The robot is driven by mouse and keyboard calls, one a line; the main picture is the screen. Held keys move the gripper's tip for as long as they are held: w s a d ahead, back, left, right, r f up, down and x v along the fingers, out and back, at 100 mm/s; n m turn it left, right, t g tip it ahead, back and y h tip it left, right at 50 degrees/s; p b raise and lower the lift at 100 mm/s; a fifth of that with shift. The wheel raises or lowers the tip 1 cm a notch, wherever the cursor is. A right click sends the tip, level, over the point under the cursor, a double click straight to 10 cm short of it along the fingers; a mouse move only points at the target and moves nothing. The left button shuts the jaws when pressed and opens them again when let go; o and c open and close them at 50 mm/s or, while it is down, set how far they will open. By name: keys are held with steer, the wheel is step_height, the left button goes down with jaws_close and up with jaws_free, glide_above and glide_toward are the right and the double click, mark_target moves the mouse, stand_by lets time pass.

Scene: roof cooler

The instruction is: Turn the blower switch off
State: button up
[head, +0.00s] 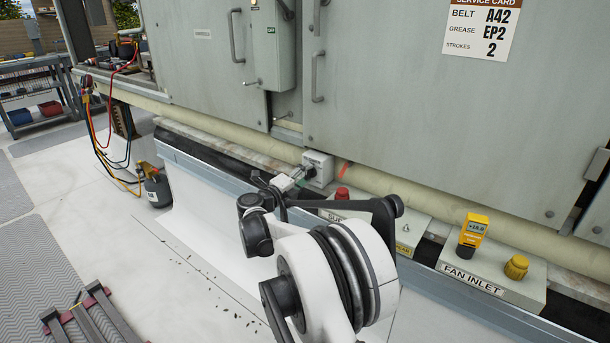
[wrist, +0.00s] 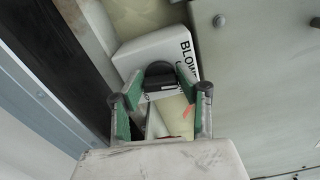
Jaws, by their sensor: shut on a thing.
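The blower switch is a small white box (wrist: 145,50) with "BLOW" lettering, partly cut off, and a black knob (wrist: 158,76). In the head view the switch box (head: 319,164) sits low at the base of the grey cabinet, above the blue-grey rail. My gripper (wrist: 160,95) has its green-padded fingers on either side of the knob and is shut on it. In the head view my gripper (head: 299,175) reaches the box's front left, and its fingers hide part of the knob. I cannot read the knob's on or off marks.
A cream pipe (head: 375,184) runs along the cabinet base beside the box. To the right stand a red-knobbed box (head: 342,195) and a fan inlet box (head: 490,277) with a yellow meter (head: 473,231). A grey disconnect box (head: 272,45) hangs above.

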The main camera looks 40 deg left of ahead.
steer(key=shift+n, duration=0.6)
steer(key=o, duration=1.1)
steer(key=shift+o, duration=0.2)
steer(key=s, duration=1.2)
steer(key=shift+d, duration=0.2)
